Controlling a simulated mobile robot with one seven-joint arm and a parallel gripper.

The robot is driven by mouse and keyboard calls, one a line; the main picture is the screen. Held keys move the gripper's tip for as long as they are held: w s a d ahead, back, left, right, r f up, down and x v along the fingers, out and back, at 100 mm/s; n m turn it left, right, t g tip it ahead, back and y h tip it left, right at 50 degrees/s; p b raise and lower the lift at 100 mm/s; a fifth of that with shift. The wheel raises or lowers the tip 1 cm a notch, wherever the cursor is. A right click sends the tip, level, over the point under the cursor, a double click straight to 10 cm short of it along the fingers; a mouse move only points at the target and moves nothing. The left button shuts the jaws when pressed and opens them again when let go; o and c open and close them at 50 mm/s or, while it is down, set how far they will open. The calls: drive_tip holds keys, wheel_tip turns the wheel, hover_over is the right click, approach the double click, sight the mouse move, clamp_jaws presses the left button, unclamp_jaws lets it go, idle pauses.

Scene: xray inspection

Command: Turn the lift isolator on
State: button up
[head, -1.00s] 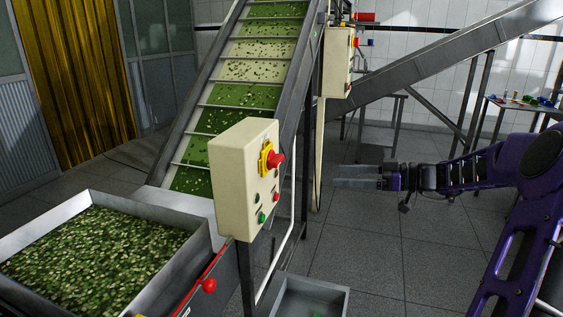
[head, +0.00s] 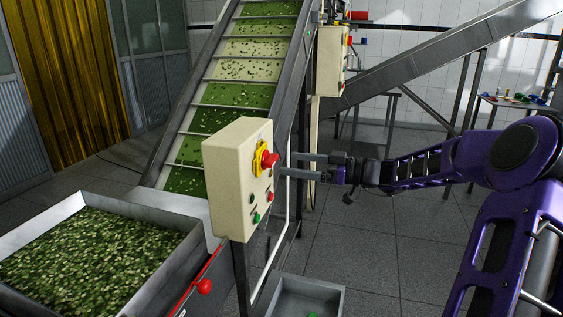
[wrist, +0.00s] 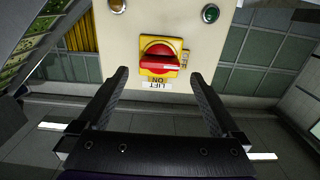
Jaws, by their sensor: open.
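The lift isolator is a red rotary knob (wrist: 160,58) on a yellow plate (wrist: 146,69), on the front of a cream control box (head: 232,190). In the head view the red knob (head: 270,160) sticks out from the box's upper part. Exact depth is unclear.
Small buttons sit near the knob, including a green one (wrist: 210,13) and an amber one (wrist: 117,5). An inclined conveyor (head: 235,95) rises behind the box. A hopper (head: 150,262) of green pieces stands at left, a grey bin (head: 335,300) below. A second control box (head: 331,65) is farther back.

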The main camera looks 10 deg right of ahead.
sight(276, 161)
drive_tip(key=shift+x, duration=1.95)
drive_tip(key=c, duration=1.2)
drive_tip(key=shift+c, duration=0.2)
